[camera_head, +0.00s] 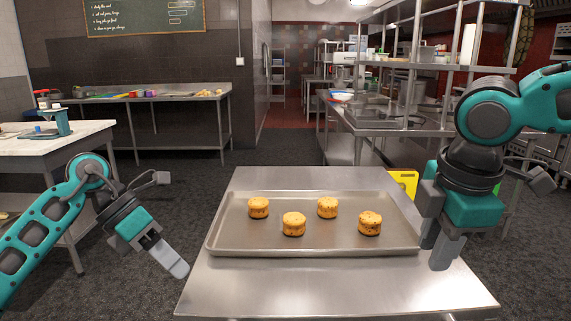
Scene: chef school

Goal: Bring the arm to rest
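My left gripper (177,267) hangs in the air left of the steel table, its fingers pointing down and to the right. It shows as a single pale bar, so its opening cannot be told, and no held object is visible. My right gripper (437,250) points down at the right edge of the baking tray (270,247). Its fingers overlap in this view, and I cannot tell whether they touch the tray rim. The tray lies on the steel table (330,290) and holds several round, speckled golden pastries (294,224), spaced apart.
A white-topped table (70,140) with a teal device stands at the left. A steel counter (180,97) with small items is behind it. Steel shelving (430,50) stands at the back right. A yellow sign (402,181) is behind the tray. The dark floor (240,160) behind the table is clear.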

